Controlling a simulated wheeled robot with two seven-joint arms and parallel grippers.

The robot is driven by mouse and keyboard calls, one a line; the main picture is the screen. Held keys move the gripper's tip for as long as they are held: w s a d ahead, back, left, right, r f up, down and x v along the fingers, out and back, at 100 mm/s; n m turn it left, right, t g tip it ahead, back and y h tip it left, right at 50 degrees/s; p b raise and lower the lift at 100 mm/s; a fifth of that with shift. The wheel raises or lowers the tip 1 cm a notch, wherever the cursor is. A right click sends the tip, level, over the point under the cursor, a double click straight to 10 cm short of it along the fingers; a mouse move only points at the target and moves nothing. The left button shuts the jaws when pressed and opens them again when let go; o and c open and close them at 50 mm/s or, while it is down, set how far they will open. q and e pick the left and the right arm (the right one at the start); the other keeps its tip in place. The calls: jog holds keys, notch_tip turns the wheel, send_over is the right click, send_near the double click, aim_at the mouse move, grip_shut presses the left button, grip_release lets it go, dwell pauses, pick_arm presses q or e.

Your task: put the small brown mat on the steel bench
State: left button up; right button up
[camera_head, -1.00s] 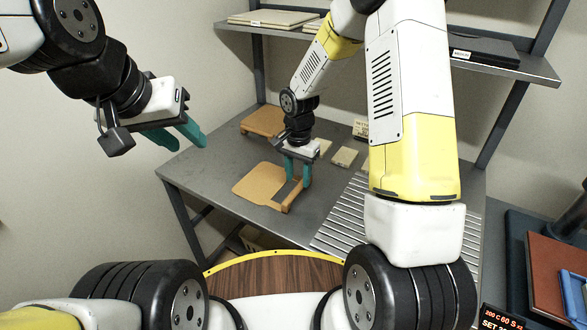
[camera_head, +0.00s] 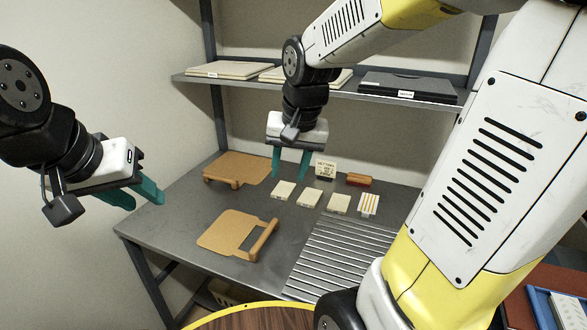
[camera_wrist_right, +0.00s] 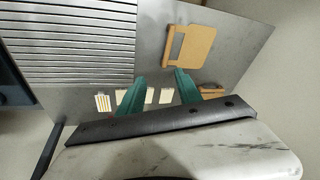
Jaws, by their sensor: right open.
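Two flat tan-brown pieces, each with a raised bar on one edge, lie on the steel bench (camera_head: 185,235). The nearer one (camera_head: 222,230) lies flat near the front edge, with a dark opening beside its bar; I take it as the small brown mat. It also shows in the right wrist view (camera_wrist_right: 192,45). The other brown piece (camera_head: 237,166) lies at the back left. My right gripper (camera_head: 290,174) is open and empty, above the bench behind the nearer mat. My left gripper (camera_head: 148,203) is open and empty, left of the bench.
Several beige squares (camera_head: 310,198), a striped card (camera_head: 369,204), a small sign (camera_head: 325,169) and a red-brown block (camera_head: 358,180) stand toward the back. A ridged metal section (camera_head: 335,262) is at the right. A shelf (camera_head: 300,87) with flat boards hangs above.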

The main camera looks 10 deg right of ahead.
jog(key=s+d+r+n+t+y, duration=0.1)
jog(key=s+r+n+t, duration=0.1)
jog(key=s, duration=0.8)
jog(key=shift+s+d+r+n+t, duration=0.15)
jog(key=shift+r+n+t, duration=0.4)
jog(key=shift+r, duration=0.7)
